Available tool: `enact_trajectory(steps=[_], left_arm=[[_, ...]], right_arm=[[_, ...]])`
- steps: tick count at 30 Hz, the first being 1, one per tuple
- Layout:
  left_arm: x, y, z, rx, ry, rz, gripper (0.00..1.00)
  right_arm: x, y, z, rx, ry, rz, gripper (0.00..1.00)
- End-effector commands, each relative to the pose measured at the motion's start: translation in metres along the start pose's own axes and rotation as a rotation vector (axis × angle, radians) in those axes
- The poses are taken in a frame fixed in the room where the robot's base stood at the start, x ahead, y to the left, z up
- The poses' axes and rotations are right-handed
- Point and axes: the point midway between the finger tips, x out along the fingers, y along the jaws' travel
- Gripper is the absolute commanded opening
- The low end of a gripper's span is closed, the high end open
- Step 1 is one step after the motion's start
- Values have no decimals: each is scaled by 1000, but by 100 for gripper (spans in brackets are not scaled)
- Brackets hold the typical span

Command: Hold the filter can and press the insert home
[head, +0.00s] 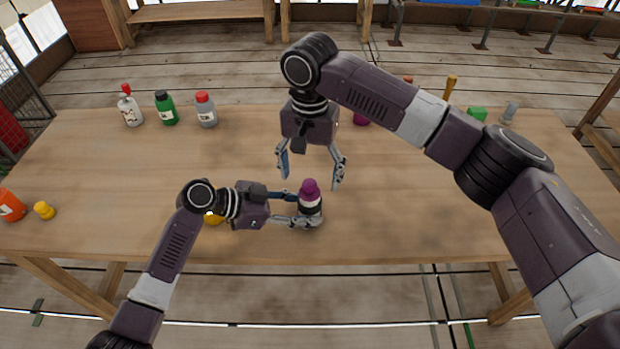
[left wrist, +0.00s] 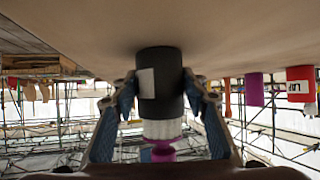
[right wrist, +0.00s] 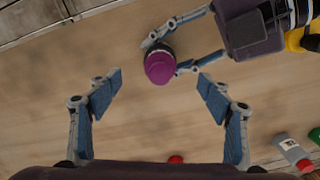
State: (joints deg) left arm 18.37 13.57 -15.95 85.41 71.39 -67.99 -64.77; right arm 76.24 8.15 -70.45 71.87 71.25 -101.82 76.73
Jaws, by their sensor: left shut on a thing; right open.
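The filter can (head: 311,211) is dark with a pale label and stands upright near the table's front edge. It also shows inverted in the left wrist view (left wrist: 170,85). The purple insert (head: 310,187) sits on top, with a white ribbed band (left wrist: 163,129) between it and the dark body. How deep it sits I cannot tell. My left gripper (head: 298,208) is shut around the can's body from the left. My right gripper (head: 310,177) is open and empty, pointing down above and behind the can. In the right wrist view the insert (right wrist: 160,68) shows between its fingers.
Three bottles, white (head: 130,110), green (head: 166,108) and grey (head: 206,111), stand at the back left. An orange container (head: 11,205) and a yellow piece (head: 44,210) are at the left edge. A green block (head: 477,114) is at the back right. The table's right front is clear.

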Motion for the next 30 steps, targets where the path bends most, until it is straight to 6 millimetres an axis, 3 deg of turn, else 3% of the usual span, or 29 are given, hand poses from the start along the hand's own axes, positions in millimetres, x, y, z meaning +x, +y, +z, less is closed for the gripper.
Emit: enact_trajectory(steps=[12, 23, 30], left_arm=[[0, 1, 1, -1, -2, 1, 27], [0, 1, 1, -1, -2, 1, 27], [0, 0, 1, -1, -2, 1, 27]], right_arm=[[-25, 0, 0, 0, 1, 0, 72], [-30, 0, 0, 0, 0, 0, 72], [-30, 0, 0, 0, 0, 0, 49]])
